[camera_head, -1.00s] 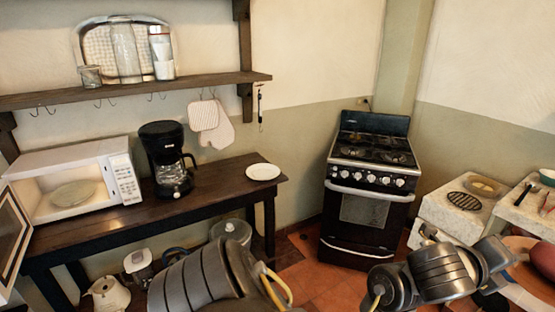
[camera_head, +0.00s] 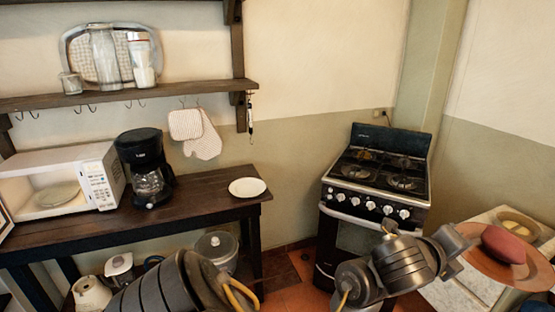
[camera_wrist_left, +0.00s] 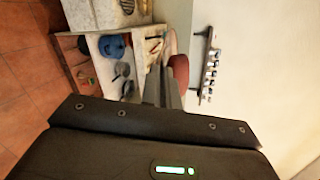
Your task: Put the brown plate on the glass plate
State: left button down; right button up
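The brown plate (camera_head: 484,265) is at the right of the head view, with a dark red rounded item (camera_head: 503,244) on it. My left gripper (camera_head: 462,242) is at the plate's left rim and appears shut on it, holding it in the air. In the left wrist view the fingers (camera_wrist_left: 162,92) are close together, with the red item (camera_wrist_left: 180,72) just beyond them and the plate seen nearly edge-on. A round, glass-looking plate (camera_head: 57,194) lies inside the open white microwave (camera_head: 100,180) at the left. My right gripper is out of view.
A white plate (camera_head: 247,187) lies at the right end of the dark table (camera_head: 200,212). A coffee maker (camera_head: 146,170) stands between it and the microwave. A stove (camera_head: 372,185) is at centre right. A counter holds a yellowish bowl (camera_head: 518,222). A wall shelf (camera_head: 190,92) hangs above the table.

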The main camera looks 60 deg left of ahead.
aim_at(58, 193)
jog(key=u, duration=0.6)
jog(key=i, duration=1.05)
jog(key=u, duration=1.9)
jog(key=i, duration=0.8)
jog(key=u, duration=1.15)
jog(key=i, duration=0.7)
jog(key=u, duration=0.25)
